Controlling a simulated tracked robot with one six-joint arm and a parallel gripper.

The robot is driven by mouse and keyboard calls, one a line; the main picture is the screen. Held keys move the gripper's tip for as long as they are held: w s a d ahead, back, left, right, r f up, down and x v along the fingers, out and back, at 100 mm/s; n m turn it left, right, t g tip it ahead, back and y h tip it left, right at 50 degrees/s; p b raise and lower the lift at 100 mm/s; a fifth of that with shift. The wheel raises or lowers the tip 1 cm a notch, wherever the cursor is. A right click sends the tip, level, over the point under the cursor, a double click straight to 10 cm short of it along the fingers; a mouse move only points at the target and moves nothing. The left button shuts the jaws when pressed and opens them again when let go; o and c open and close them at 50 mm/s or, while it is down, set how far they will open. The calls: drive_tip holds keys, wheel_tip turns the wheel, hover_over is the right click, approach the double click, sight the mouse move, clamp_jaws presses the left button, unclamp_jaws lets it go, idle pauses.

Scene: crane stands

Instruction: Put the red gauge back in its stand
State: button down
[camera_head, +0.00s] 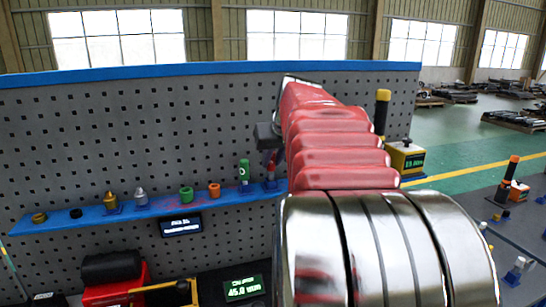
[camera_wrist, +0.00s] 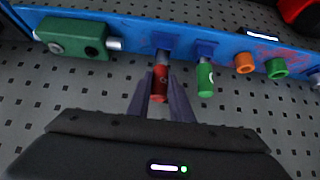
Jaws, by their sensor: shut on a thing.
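The red gauge (camera_wrist: 159,86) is between the fingers of my gripper (camera_wrist: 166,88) in the wrist view. The fingers are shut on it. Its pale end points at a blue stand (camera_wrist: 163,42) on the blue shelf. I cannot tell whether that end is inside the stand or just short of it. In the head view my gripper (camera_head: 269,138) is above the shelf's right part, partly hidden by my arm. A blue stand (camera_head: 270,185) shows just below it. A green gauge (camera_wrist: 205,79) stands in the neighbouring blue stand (camera_wrist: 206,48); it also shows upright in the head view (camera_head: 244,170).
The blue shelf (camera_head: 218,197) runs along a perforated panel (camera_head: 120,130). An orange ring (camera_wrist: 245,63) and a green ring (camera_wrist: 277,67) sit beyond the green gauge. A green block (camera_wrist: 72,38) is on the stand's other side. A display (camera_head: 181,226) hangs below the shelf.

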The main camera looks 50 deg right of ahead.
sight(272, 164)
drive_tip(key=shift+f, duration=0.6)
drive_tip(key=shift+f, duration=0.1)
drive_tip(key=c, duration=1.5)
unclamp_jaws()
drive_tip(key=shift+v, duration=2.5)
drive_tip(key=v, duration=1.3)
drive_tip(key=shift+s+a, duration=0.2)
drive_tip(key=shift+s, duration=0.05)
